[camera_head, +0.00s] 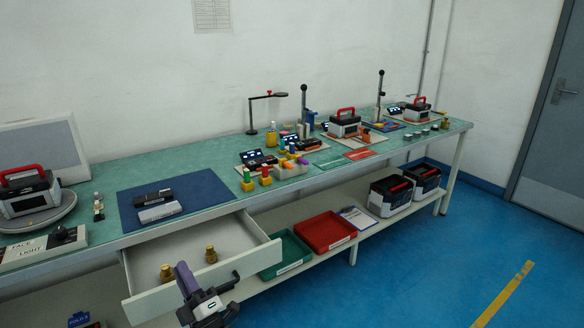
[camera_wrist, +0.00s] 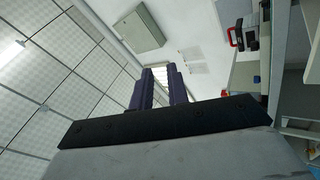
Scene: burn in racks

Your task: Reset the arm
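My gripper (camera_head: 183,270) shows at the bottom of the head view, in front of the open drawer (camera_head: 205,283). Its purple fingers point up. In the wrist view my gripper (camera_wrist: 160,76) has its two purple fingers apart, with the background visible between them and nothing held. The wrist view looks toward the ceiling and wall, tilted. My arm is largely out of the head view.
The drawer holds two brass-coloured pieces. The green workbench (camera_head: 115,237) carries a blue mat (camera_head: 205,190), batteries, testers and stands. A green tray (camera_head: 285,262), a red tray (camera_head: 325,232) and two batteries sit on the lower shelf. The blue floor at right is clear.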

